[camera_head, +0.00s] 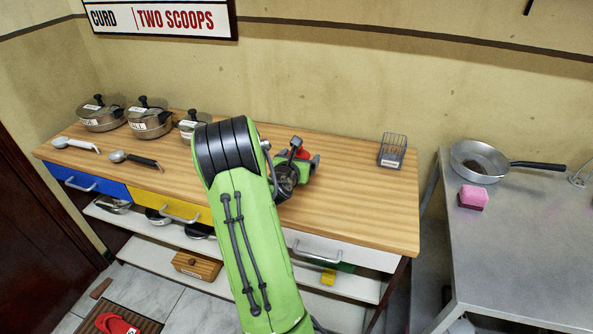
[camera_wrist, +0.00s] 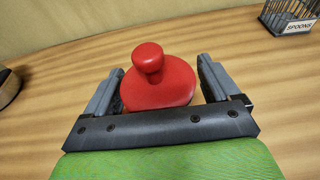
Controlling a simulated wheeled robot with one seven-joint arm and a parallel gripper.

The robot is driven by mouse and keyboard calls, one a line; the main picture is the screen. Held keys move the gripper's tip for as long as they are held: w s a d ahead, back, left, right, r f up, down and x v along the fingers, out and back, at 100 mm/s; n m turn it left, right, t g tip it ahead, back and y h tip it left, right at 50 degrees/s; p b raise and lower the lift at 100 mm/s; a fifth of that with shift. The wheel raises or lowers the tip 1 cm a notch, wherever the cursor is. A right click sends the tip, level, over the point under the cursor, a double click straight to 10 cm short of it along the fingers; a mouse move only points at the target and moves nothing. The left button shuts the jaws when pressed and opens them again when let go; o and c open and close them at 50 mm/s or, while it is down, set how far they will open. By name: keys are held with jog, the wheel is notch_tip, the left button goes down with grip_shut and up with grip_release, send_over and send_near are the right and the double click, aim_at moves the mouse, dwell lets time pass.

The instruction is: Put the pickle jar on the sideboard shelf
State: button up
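A red, round lid-like piece with a knob (camera_wrist: 155,85) sits between the two fingers of my gripper (camera_wrist: 160,90) in the wrist view. It may be the top of the pickle jar; no jar body or label shows. The fingers stand close on either side, but I cannot tell whether they press on it. In the head view, a bit of red (camera_head: 300,153) shows at my gripper (camera_head: 298,166), low over the right half of the wooden sideboard top. The sideboard's white shelves (camera_head: 150,253) are below the drawers, partly hidden by my arm.
Several lidded pots (camera_head: 150,122) and two scoops (camera_head: 135,159) stand on the left of the top. A wire spoon basket (camera_head: 392,150) is at the right. A wooden box (camera_head: 197,265) and a yellow block (camera_head: 328,277) sit low down. A metal table (camera_head: 520,250) stands right.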

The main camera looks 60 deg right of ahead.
jog(key=shift+w+d+f, duration=0.1)
jog(key=shift+w+f, duration=0.05)
jog(key=c, duration=1.1)
jog(key=shift+c, duration=0.2)
jog(key=shift+r+p, duration=2.5)
jog(key=shift+r, duration=2.6)
